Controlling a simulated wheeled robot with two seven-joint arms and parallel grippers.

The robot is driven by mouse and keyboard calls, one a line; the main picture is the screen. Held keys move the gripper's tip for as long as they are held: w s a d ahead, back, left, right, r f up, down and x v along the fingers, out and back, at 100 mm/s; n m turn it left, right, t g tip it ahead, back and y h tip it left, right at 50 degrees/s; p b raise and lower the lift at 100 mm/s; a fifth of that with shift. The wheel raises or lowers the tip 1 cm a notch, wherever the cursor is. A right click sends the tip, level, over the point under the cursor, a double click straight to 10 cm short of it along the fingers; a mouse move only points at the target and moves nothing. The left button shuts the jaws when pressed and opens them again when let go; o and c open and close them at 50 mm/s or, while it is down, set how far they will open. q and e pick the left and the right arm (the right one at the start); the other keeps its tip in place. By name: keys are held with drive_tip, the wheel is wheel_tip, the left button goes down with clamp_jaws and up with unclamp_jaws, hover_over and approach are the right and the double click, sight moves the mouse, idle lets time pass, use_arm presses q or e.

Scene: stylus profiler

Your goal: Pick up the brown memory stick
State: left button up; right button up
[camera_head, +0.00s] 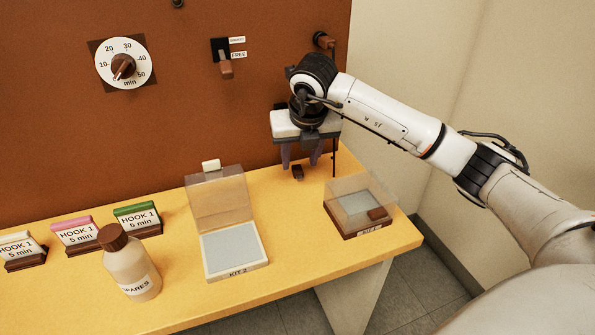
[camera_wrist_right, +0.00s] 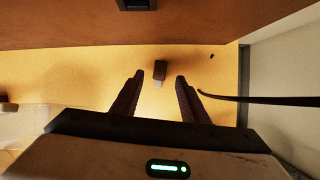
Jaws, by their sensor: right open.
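The brown memory stick (camera_head: 297,172) lies on the yellow table near the back wall, below my right gripper (camera_head: 301,163). In the right wrist view the stick (camera_wrist_right: 160,72) shows as a small brown block with a pale end towards me. It lies ahead of the gap between the two dark fingers of the right gripper (camera_wrist_right: 156,85). The fingers are apart, empty and point down at the table. They do not touch the stick. My left gripper is not in view.
An open clear-lidded box labelled KIT 2 (camera_head: 235,274) stands left of the stick. A clear-walled box with a brown base (camera_head: 349,235) stands at the table's right end. A bottle (camera_head: 133,272) and several card holders (camera_head: 137,217) are further left. The brown wall (camera_head: 150,130) rises close behind.

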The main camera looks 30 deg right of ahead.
sight(298, 170)
drive_tip(key=x, duration=0.3)
drive_tip(key=shift+w+f, duration=0.1)
drive_tip(key=shift+f, duration=0.15)
clamp_jaws()
drive_tip(key=shift+r, duration=0.1)
wheel_tip(298, 170, up, 10)
idle(0.3)
